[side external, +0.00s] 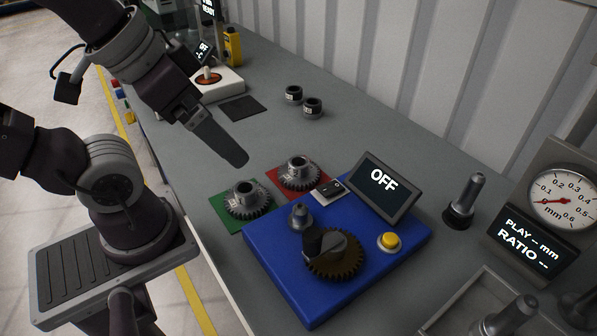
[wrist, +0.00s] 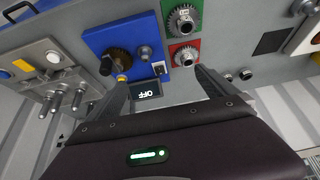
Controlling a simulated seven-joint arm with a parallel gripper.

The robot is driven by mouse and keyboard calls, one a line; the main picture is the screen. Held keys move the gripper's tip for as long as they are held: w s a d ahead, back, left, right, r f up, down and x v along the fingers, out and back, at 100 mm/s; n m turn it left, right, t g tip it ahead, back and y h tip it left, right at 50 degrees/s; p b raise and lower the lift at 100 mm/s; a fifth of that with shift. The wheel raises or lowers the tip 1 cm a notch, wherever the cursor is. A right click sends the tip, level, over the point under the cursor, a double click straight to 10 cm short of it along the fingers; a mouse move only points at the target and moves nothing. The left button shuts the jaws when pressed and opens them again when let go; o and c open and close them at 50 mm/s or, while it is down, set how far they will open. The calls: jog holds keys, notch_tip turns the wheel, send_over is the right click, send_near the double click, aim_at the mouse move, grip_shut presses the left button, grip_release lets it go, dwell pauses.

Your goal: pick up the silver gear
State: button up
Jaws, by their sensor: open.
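Two silver gears with raised hubs lie flat on coloured pads. One silver gear (side external: 246,200) is on the green pad (side external: 221,206), and the other silver gear (side external: 300,174) is on the red pad (side external: 275,177). In the wrist view the green-pad gear (wrist: 183,20) is at the top and the red-pad gear (wrist: 185,56) below it. My gripper (side external: 238,158) is above the table, behind the green-pad gear and left of the red-pad gear in the side view. In the wrist view my gripper (wrist: 160,84) has its fingers wide apart, with nothing held.
A blue drive unit (side external: 290,293) beside the pads carries a bronze gear (side external: 340,265) with a dark crank, a bare metal post (side external: 300,216), a yellow button (side external: 389,241) and an OFF screen (side external: 384,181). Two dark collars (side external: 312,108) stand farther back. A gauge (side external: 562,198) stands right.

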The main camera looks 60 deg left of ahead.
jog(key=w+a+n+g, duration=0.2)
jog(key=w+n, duration=0.3)
jog(key=w, duration=0.2)
jog(key=n+g, duration=0.2)
jog(key=n, duration=0.5)
send_near(299, 169)
jog(key=w+f+n, duration=0.1)
jog(key=f+n, duration=0.1)
jog(key=f, duration=0.1)
jog(key=w+a+f+n+g, duration=0.1)
jog(key=f+n, duration=0.1)
jog(key=f, duration=0.2)
jog(key=a+f+n, duration=0.1)
jog(key=f+n, duration=0.1)
jog(key=f, duration=0.2)
jog(key=shift+w+g, duration=0.3)
jog(key=shift+w, duration=0.1)
jog(key=c, duration=1.1)
